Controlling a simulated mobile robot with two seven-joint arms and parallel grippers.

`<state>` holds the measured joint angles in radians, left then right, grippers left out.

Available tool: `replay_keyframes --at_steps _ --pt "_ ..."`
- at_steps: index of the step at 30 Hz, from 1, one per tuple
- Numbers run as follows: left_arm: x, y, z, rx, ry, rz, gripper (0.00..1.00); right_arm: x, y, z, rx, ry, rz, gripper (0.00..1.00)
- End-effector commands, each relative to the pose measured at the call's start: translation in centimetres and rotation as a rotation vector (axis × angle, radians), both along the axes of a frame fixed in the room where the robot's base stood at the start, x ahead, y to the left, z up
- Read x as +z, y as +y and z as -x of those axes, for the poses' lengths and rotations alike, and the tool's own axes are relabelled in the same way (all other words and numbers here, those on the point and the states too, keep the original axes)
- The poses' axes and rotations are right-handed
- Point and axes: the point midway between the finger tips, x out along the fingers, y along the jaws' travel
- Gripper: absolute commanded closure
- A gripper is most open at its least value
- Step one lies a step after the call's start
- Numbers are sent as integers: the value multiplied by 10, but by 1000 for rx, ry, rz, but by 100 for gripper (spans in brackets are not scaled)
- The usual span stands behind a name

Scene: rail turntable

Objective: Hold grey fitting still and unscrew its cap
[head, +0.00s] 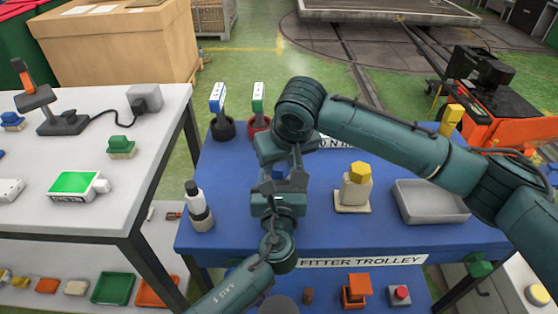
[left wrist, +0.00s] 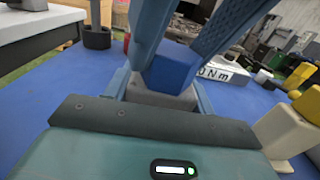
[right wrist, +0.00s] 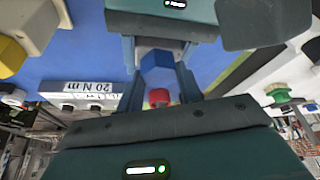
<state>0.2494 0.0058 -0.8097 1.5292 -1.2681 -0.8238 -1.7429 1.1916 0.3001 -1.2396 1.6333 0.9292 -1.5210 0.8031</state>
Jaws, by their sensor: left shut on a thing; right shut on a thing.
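The grey fitting stands on the blue trolley top (head: 330,238); its grey body (left wrist: 160,99) shows in the left wrist view, and arms mostly hide it in the head view. Its blue cap (left wrist: 173,72) sits on top and also shows in the right wrist view (right wrist: 157,68). My left gripper (left wrist: 162,98) is shut on the grey body from the near side. My right gripper (right wrist: 158,82) reaches over from the far side and is shut on the blue cap. I cannot tell whether the cap is loose.
A beige fitting with a yellow cap (head: 358,172) and a grey tray (head: 430,202) stand to the right. A black-and-white bottle-like item (head: 199,208) stands at left. Blue-labelled (head: 218,98) and green-labelled (head: 258,100) tools stand in holders behind. A white bench (head: 100,215) borders the left.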

Motion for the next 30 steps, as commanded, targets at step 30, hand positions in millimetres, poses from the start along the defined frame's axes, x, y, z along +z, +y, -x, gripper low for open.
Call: replay_keyframes --at_steps 30 --pt "0 0 0 1 0 0 87 0 -4 -3 631 0 0 88"
